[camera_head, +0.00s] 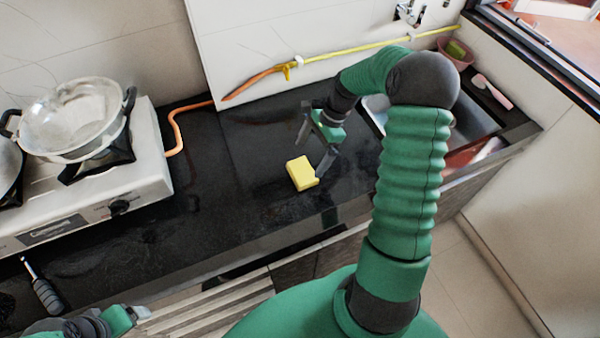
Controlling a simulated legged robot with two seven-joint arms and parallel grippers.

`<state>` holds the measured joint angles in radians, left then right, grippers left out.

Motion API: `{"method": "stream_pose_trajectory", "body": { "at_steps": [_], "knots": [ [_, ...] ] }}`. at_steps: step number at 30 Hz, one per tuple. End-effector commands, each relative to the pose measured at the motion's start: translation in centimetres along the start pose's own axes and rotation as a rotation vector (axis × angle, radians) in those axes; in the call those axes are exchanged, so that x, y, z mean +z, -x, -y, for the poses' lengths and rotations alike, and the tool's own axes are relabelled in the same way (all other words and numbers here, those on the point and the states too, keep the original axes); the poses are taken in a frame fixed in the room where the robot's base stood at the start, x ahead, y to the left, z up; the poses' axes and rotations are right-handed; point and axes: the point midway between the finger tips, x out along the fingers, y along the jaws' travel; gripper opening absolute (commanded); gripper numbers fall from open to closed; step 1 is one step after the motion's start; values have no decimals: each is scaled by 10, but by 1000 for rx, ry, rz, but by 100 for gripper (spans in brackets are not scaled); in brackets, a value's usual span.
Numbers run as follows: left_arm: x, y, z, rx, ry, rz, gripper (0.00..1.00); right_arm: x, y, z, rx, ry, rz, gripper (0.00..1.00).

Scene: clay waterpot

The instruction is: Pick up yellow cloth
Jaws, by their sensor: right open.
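The yellow cloth (302,173) looks like a small folded block. It lies on the black countertop (235,190), near the middle of the view. My left gripper (140,313) is at the bottom left, away from the cloth, and shows only in part.
A gas stove (150,160) with a metal pan (70,118) stands at the left. An orange hose (175,125) runs behind. A sink (470,110) and a pink bowl (455,52) are at the right. The counter left of the cloth is clear.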

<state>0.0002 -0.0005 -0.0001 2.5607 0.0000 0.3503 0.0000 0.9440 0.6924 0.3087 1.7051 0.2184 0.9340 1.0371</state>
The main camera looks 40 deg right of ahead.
Motion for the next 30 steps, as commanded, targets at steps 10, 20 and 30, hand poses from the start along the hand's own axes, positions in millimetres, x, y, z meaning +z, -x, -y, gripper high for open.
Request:
{"method": "stream_pose_trajectory", "body": {
  "at_steps": [10,20,30],
  "knots": [
    [0,-2,0,0,0,-1,81,-1,-49,-3,0,2,-3,100],
    [0,-2,0,0,0,0,81,-5,-66,-1,-1,2,-1,100],
    [0,-2,0,0,0,0,81,-3,-65,-2,-2,2,-4,57]
  ]
}}
